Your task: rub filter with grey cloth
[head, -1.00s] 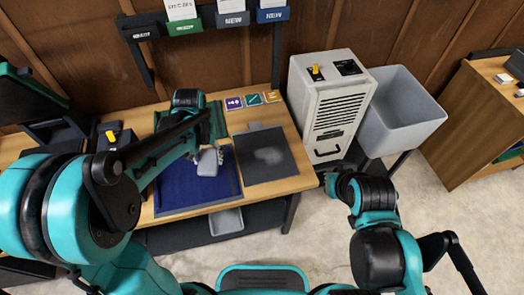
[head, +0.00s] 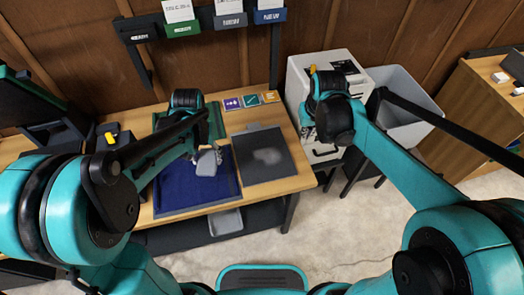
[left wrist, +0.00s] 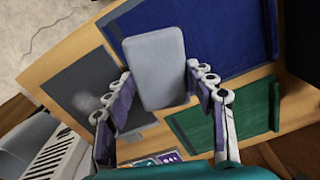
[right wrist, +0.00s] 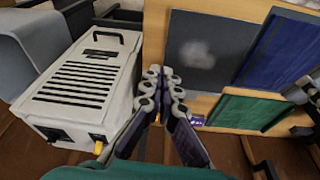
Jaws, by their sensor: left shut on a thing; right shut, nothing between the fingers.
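A light grey rounded pad, seemingly the grey cloth (head: 206,163), is gripped by my left gripper (head: 206,149) over the blue tray. In the left wrist view the cloth (left wrist: 156,48) sits between both fingers, its broad face toward the camera. A dark grey panel with a pale dusty smudge, possibly the filter (head: 260,169), lies flat on the table, right of the blue tray. The cloth is apart from this panel. My right gripper (right wrist: 163,76) is shut and empty, near the white machine; in the head view its own arm largely hides it.
The blue tray (head: 175,205) and a green panel (right wrist: 243,111) lie on the wooden table. The white vented machine (right wrist: 85,82) stands right of the table, beside a grey bin (head: 404,85). Labelled holders (head: 229,20) hang on the wall behind. Small coloured cards (head: 251,100) lie at the table's back.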

